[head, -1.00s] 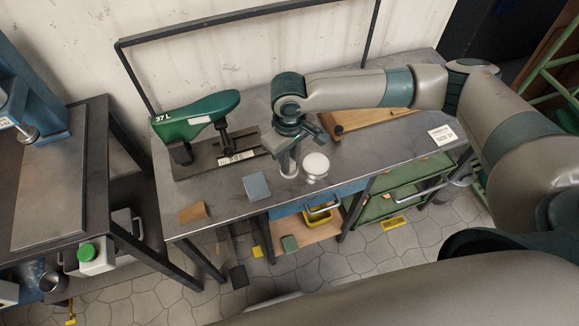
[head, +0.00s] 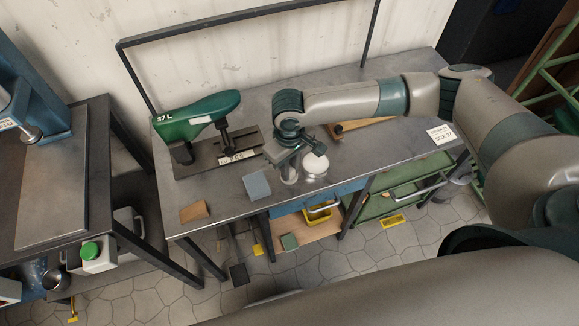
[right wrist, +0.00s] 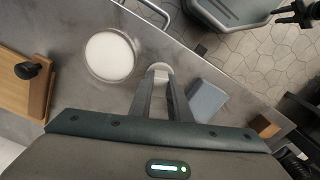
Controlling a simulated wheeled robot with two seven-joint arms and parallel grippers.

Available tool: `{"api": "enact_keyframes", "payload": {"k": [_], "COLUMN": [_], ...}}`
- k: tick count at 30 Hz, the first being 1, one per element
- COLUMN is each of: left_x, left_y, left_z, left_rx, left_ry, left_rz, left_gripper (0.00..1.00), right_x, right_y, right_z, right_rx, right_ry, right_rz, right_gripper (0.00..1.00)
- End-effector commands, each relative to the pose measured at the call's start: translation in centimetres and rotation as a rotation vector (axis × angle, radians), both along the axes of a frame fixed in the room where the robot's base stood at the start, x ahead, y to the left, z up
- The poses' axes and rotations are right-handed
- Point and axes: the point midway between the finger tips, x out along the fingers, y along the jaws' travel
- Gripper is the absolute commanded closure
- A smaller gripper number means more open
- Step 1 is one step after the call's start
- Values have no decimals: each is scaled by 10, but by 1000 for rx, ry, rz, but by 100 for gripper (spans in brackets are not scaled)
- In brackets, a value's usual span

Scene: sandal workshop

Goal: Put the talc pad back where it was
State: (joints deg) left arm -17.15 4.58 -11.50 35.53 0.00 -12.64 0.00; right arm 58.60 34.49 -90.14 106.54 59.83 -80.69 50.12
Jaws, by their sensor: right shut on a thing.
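My right gripper (head: 289,172) reaches down at the front of the bench, its fingers closed together. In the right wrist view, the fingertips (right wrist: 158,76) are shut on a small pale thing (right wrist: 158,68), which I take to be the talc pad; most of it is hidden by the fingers. Whether it touches the bench is not clear. A round dish with a white top (head: 315,165) stands just right of the gripper; it also shows in the right wrist view (right wrist: 110,55), apart from the fingers. My left gripper is not in view.
A blue-grey block (head: 257,185) lies close left of the gripper, with a brown wedge (head: 195,211) further left. A green last (head: 197,116) on a dark stand is behind. A wooden board (head: 365,124) lies behind right. The bench's front edge is close.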

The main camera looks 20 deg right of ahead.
Motion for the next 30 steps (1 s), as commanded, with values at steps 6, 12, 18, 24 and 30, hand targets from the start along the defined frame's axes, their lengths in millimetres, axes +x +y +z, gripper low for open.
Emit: {"api": "enact_keyframes", "payload": {"k": [6,12,18,24,30], "left_x": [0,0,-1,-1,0], "left_y": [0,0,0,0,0], "left_z": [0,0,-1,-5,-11], "left_rx": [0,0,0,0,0], "left_ry": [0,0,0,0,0], "left_rz": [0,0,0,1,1], "left_gripper": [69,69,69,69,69], "right_x": [0,0,0,1,1], "right_y": [0,0,0,0,0], "right_z": [-1,-1,1,18,50], "right_rx": [0,0,0,1,1], "right_ry": [0,0,0,-3,-3], "right_rz": [0,0,0,0,1], "right_gripper": [65,65,65,65,65]}}
